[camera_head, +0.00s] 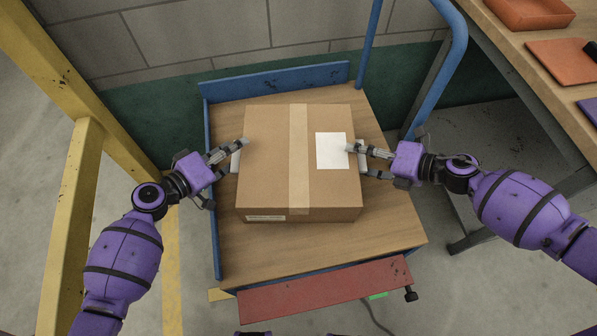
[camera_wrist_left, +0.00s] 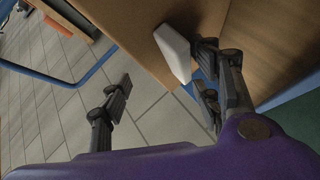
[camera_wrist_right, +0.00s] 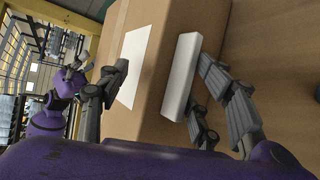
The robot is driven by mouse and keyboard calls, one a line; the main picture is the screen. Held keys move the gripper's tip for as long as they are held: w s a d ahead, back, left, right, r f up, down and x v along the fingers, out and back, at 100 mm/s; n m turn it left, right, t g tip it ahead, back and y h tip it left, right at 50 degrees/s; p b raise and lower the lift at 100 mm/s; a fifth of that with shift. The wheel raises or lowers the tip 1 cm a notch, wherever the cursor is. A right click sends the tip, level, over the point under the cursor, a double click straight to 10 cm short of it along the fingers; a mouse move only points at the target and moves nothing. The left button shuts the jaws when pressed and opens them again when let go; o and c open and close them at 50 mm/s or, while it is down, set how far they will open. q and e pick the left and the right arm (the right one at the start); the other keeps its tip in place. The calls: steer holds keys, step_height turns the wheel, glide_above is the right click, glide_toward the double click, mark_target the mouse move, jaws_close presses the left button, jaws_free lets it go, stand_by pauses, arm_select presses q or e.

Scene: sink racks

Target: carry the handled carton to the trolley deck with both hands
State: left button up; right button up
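The brown carton (camera_head: 270,160), with a tape strip and a white label, is over the wooden trolley deck (camera_head: 315,255) and appears to rest flat on it. White handles stick out from its sides: the left one (camera_wrist_left: 172,50) and the right one (camera_wrist_right: 180,75). My left gripper (camera_head: 228,160) is at the carton's left side, fingers spread wide, with the left handle near one finger. My right gripper (camera_head: 362,160) is at the right side, fingers spread, with the right handle between them and no visible grip. The carton's underside is hidden.
The deck has a blue back panel (camera_head: 280,80) and a blue left edge. A blue tube frame (camera_head: 445,75) stands at the back right. A wooden bench (camera_head: 540,45) with orange items is at right. A yellow frame (camera_head: 75,190) is at left. A red board (camera_head: 325,290) is in front.

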arm_select(q)
steer(key=shift+o, duration=1)
steer(key=shift+s+d+r+h, duration=0.15)
steer(key=shift+d+h, duration=0.15)
steer(key=shift+d, duration=0.45)
arm_select(e)
steer(key=shift+o, duration=1)
steer(key=shift+s+a+r, duration=0.1)
steer(key=shift+s+a, duration=0.2)
steer(key=shift+a, duration=0.4)
arm_select(q)
steer(key=shift+s, duration=0.1)
arm_select(e)
steer(key=shift+d, duration=0.1)
arm_select(q)
steer(key=o, duration=0.8)
steer(key=shift+a+f, duration=0.1)
steer(key=shift+f, duration=0.15)
arm_select(e)
steer(key=shift+d, duration=0.1)
arm_select(q)
steer(key=shift+o, duration=1)
steer(key=shift+a, duration=0.2)
arm_select(e)
steer(key=shift+w+d, duration=0.1)
steer(key=shift+w, duration=0.05)
arm_select(q)
steer(key=shift+a, duration=0.1)
